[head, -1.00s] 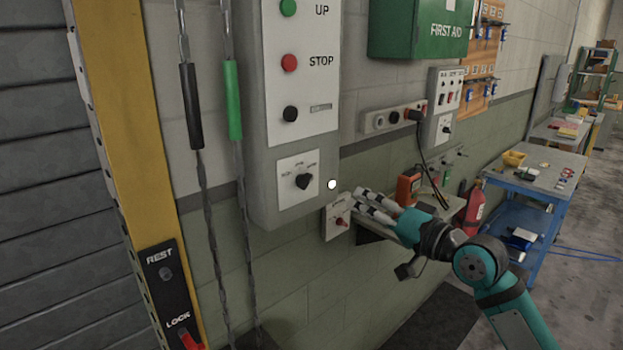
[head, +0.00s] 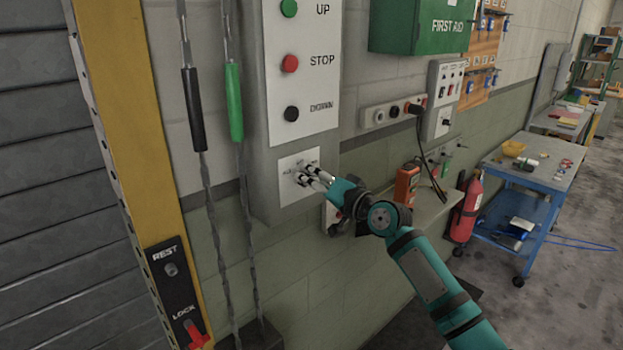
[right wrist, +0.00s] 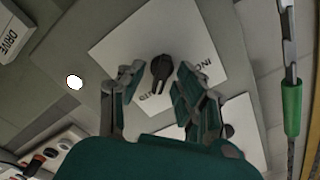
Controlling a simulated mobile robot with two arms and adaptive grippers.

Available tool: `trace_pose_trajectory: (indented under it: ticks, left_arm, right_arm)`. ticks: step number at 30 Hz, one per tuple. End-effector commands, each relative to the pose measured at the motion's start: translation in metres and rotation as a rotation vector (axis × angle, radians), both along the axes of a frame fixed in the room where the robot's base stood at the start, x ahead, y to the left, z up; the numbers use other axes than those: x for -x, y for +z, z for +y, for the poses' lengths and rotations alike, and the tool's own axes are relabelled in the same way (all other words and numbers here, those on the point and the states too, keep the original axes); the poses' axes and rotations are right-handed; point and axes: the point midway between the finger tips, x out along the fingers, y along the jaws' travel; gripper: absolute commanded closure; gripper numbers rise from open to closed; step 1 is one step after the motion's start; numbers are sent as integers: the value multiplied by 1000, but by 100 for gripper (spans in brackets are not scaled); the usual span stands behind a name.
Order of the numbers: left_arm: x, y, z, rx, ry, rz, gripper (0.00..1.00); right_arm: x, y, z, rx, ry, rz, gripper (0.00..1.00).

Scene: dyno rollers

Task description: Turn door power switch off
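The grey door control box (head: 258,185) hangs on the wall. On its lower white plate (head: 288,193) is a black rotary knob, mostly hidden by my right gripper (head: 304,178) in the head view. In the right wrist view the dark knob (right wrist: 161,68) shows between the fingertips of my right gripper (right wrist: 160,72). The fingers are apart on either side of it, with gaps visible; contact cannot be told. The plate's lettering is only partly readable. A small switch box (head: 328,215) below is partly hidden by my arm. My left gripper is not in view.
Above the knob are green (head: 289,8), red (head: 291,63) and black (head: 292,113) buttons. Two hanging cords, with black (head: 194,108) and green (head: 233,102) grips, are on the left. A shelf (head: 428,212) and blue cart (head: 540,185) are on the right.

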Motion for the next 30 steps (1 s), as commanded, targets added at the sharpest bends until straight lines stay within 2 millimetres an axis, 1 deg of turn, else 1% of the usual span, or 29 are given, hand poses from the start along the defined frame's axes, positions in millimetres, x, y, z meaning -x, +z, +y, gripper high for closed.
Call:
trace_pose_trajectory:
  ticks: [5,8,13,14,23,26,30]
  left_arm:
    - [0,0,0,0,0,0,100]
    - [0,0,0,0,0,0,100]
    - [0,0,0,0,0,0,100]
    - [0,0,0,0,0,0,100]
    - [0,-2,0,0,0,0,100]
    - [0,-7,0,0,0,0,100]
    - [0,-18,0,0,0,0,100]
  right_arm:
    - [0,0,0,0,0,0,65]
    - [0,0,0,0,0,0,76]
    - [0,0,0,0,0,0,98]
    - [0,0,0,0,0,0,100]
    - [0,0,0,5,1,-6,100]
    - [0,-1,0,22,0,-21,100]
    - [0,-2,0,64,0,-62,100]
